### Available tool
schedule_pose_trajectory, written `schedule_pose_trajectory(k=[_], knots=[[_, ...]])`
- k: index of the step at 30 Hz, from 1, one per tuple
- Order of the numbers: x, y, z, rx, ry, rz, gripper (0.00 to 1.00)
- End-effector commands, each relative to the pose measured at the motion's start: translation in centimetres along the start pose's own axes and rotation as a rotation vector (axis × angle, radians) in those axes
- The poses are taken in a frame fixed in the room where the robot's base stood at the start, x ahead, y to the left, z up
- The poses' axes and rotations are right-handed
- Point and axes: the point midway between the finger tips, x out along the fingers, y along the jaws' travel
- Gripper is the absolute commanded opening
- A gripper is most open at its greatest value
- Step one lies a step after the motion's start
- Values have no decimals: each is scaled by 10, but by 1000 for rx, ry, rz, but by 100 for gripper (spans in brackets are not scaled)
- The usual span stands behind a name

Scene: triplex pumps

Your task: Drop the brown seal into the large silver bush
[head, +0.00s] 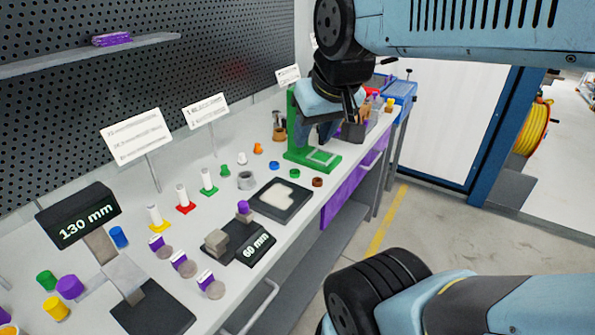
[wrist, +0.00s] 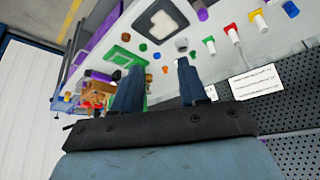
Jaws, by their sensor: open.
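The brown seal (head: 317,182) is a small ring lying on the bench in front of the green stand. It also shows in the wrist view (wrist: 125,37). The large silver bush (head: 246,180) is a short grey cylinder standing on the bench behind the black tray; the wrist view shows it too (wrist: 182,44). My gripper is above the far part of the bench, near the green stand, apart from seal and bush. In the wrist view its two dark blue fingers (wrist: 158,78) are spread with nothing held between them.
A green stand (head: 312,157) rises beside my gripper. A black tray (head: 280,200) with a pale recess lies near the bush. A blue ring (head: 274,165) and a green ring (head: 294,173) line up with the seal. Sign cards and a pegboard (head: 180,80) are behind.

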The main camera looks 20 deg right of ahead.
Motion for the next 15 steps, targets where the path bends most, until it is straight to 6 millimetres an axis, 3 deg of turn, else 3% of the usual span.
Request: schedule_pose_trajectory(k=[8, 15], knots=[[0, 0, 0, 0, 0, 0, 43], [5, 3, -9, 7, -21, 7, 66]])
